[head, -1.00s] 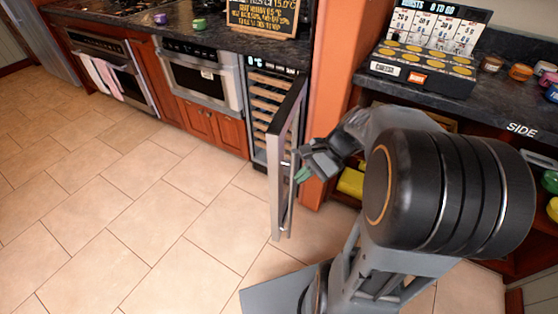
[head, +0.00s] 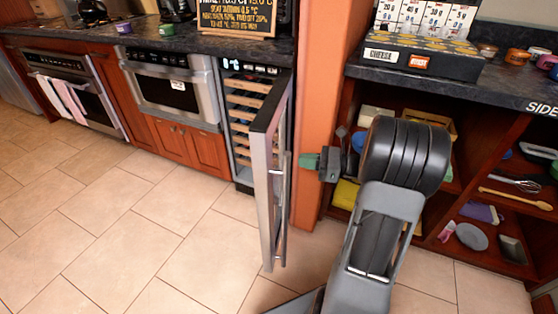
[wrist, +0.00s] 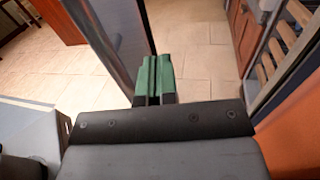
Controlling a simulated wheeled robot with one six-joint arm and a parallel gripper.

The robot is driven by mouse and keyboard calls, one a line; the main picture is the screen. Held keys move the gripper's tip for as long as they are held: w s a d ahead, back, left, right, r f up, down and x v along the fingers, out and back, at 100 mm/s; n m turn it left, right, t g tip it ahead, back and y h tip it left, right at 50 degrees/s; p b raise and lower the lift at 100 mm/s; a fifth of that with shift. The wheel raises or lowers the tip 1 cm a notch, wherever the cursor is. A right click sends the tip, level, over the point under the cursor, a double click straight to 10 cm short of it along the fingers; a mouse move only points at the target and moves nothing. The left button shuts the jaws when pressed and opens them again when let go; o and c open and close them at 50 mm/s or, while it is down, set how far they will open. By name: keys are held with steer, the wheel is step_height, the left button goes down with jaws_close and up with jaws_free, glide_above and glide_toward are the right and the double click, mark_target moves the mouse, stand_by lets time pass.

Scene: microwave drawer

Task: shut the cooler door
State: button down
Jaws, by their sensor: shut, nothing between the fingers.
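The cooler door (head: 262,175) stands wide open in the head view, swung out from the cooler (head: 248,100) toward me. It is a tall panel with a steel frame, dark top edge and a bar handle (head: 282,190) on its right, outer side. My gripper (head: 308,161) has green fingertips pressed together and empty. It is to the right of the door, on the handle side, pointing left at it. In the wrist view the fingertips (wrist: 153,78) overlap the lower edge of a grey frame part of the door (wrist: 112,40); I cannot tell whether they touch it.
An orange post (head: 318,110) stands behind my gripper, beside the cooler. Open shelves (head: 480,190) with several items are at the right under a dark counter. Tiled floor (head: 130,220) is clear left of the door. Cooler racks (wrist: 290,40) show in the wrist view.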

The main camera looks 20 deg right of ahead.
steer(key=b+x, duration=0.2)
steer(key=x, duration=0.6)
steer(key=shift+a, duration=0.15)
